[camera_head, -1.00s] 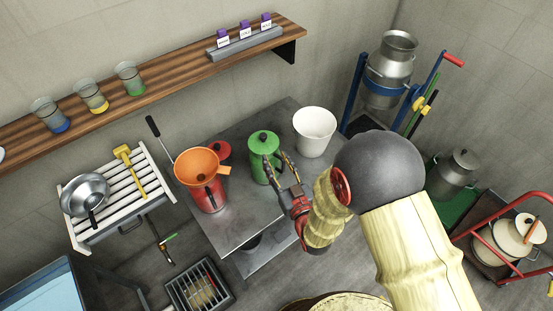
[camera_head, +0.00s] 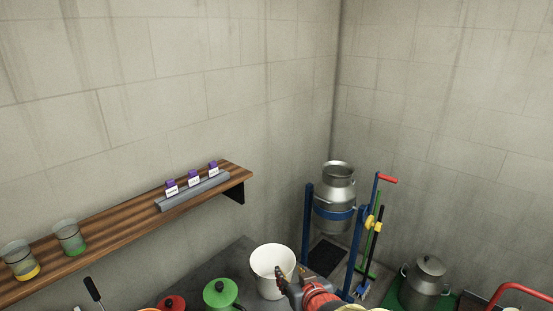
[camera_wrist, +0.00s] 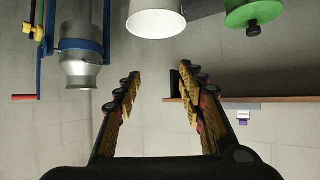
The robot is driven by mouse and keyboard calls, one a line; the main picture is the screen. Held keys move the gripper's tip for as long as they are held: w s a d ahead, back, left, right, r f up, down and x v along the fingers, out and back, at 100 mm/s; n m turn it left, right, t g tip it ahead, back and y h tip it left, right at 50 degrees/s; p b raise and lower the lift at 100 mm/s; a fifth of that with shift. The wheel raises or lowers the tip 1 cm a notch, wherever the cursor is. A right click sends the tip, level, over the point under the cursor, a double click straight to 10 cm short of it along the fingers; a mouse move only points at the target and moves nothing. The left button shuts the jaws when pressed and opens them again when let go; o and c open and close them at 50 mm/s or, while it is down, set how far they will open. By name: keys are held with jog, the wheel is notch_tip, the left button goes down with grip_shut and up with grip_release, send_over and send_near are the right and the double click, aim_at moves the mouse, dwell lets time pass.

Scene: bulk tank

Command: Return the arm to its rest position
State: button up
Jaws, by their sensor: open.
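My gripper (camera_wrist: 163,100) is open and empty in the wrist view, its two fingers spread apart with only wall and shelf behind them. In the head view my gripper (camera_head: 283,279) shows at the bottom, in front of the white bucket (camera_head: 272,262). The bucket (camera_wrist: 156,20) also shows at the top of the wrist view, beyond the fingertips. The green lidded can (camera_head: 220,294) stands left of the bucket in the head view, and its lid (camera_wrist: 254,14) shows at the upper right of the wrist view. Most of my arm is below the head view.
A wooden shelf (camera_head: 120,232) runs along the left wall with glass jars and small labelled bottles. A metal churn (camera_head: 338,198) sits in a blue stand right of the bucket. A lidded pot (camera_head: 428,281) stands at the lower right. The upper wall area is clear.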

jog(key=s+d+r+m+g+h, duration=0.1)
jog(key=s+d+r+g, duration=0.1)
jog(key=s+d, duration=0.3)
jog(key=s+d+r+m+g+h+b, duration=0.1)
jog(key=s+d, duration=0.4)
jog(key=s, duration=0.7)
jog(key=s+d+r+m+g+h+b, duration=0.1)
jog(key=s+d+r+g, duration=0.2)
jog(key=s, duration=0.5)
jog(key=shift+s+d+r, duration=0.25)
jog(key=shift+s+d, duration=0.1)
jog(key=shift+d, duration=0.55)
